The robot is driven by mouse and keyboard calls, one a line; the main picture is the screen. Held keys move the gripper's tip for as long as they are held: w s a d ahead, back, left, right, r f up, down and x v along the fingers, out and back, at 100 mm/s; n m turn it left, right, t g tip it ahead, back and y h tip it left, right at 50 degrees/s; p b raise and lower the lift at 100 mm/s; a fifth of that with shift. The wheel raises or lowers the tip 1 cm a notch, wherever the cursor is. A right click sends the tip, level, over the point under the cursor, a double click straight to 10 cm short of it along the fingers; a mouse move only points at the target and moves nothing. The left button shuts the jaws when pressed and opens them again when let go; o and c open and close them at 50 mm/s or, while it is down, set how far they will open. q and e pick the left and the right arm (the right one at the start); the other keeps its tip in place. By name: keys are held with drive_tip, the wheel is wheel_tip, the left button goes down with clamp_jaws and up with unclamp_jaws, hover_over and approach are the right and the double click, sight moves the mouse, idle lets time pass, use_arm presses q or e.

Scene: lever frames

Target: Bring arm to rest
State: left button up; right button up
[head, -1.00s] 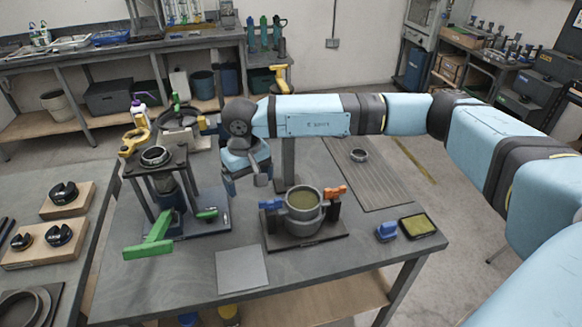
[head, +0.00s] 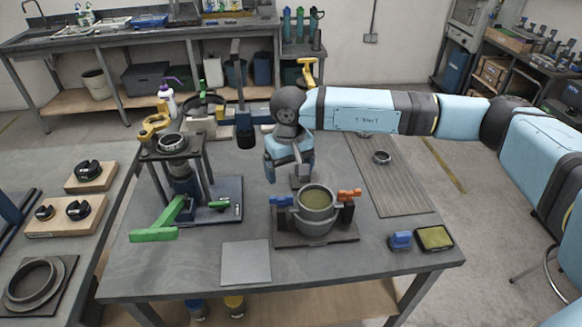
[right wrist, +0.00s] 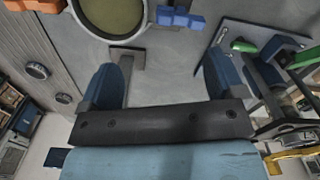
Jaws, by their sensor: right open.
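My right arm (head: 365,112) is pale blue with dark joints and reaches in from the right across the bench. My right gripper (head: 290,168) points down above the bench, behind the round pot (head: 315,211). In the right wrist view, the gripper (right wrist: 163,82) has its two dark blue fingers wide apart. Nothing is between them but bare bench and a small dark part farther off. The pot (right wrist: 110,15), with olive contents, lies beyond the fingers at the top. My left gripper is not in view.
A lever stand (head: 185,190) with a green handle (head: 153,235) is left of the gripper. The pot's base has blue and orange clamps. A grey plate (head: 246,262) lies in front. A ribbed mat (head: 402,190) with a ring is at right. A tall post stands behind.

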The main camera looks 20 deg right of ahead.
idle(0.3)
drive_tip(key=s+a+f+m+g+y+p, duration=0.15)
drive_tip(key=s+a+m+y, duration=0.35)
drive_tip(key=a, duration=0.5)
drive_tip(key=s+a+m+g+y+p, duration=0.1)
drive_tip(key=s+a+m+g+y, duration=0.15)
drive_tip(key=s+a+y, duration=0.55)
drive_tip(key=a+r+m+t+y+p, duration=0.2)
drive_tip(key=a+r+m+t+y, duration=0.45)
drive_tip(key=m, duration=1.05)
drive_tip(key=d+f+m+t+h+p, duration=0.1)
drive_tip(key=d+f+m+t+h, duration=0.15)
drive_tip(key=m+t, duration=0.45)
drive_tip(key=d+f+m+t+h+p, duration=0.1)
drive_tip(key=d+f+m+t+h, duration=0.15)
drive_tip(key=m, duration=0.85)
drive_tip(key=d+f+m+t+h, duration=0.2)
drive_tip(key=d+m+t+h, duration=0.15)
drive_tip(key=m, duration=0.45)
drive_tip(key=s+d+f+m+g+h+p, duration=0.1)
drive_tip(key=s+d+f+m+h, duration=0.3)
drive_tip(key=m, duration=0.5)
drive_tip(key=s+d+f+m+g+h+p, duration=0.1)
drive_tip(key=s+d+f+m+g+h, duration=0.2)
drive_tip(key=s+d+f+m, duration=0.4)
wheel_tip(320, 180, down, 5)
drive_tip(key=shift+s+d+r+m+g+h, duration=0.2)
drive_tip(key=shift+s+d+m+g+h, duration=0.25)
drive_tip(key=shift+s+m, duration=0.75)
